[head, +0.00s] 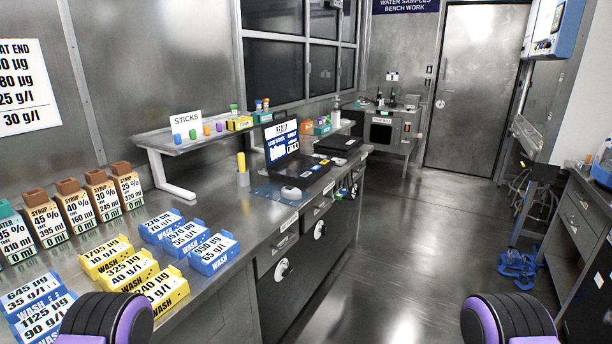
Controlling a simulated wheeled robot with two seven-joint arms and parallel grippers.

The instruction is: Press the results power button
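No button labelled as the results power button can be made out in the head view. My two arms show only as purple and black rounded parts at the bottom left and bottom right. Neither gripper's fingers are in view.
The left bench (250,207) carries yellow and blue wash blocks, strip boxes and a shelf (190,144) with sticks. Drawers (579,222) stand at the right, with a blue object (518,262) on the floor beside them. The floor (430,240) between is clear towards the door (477,95).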

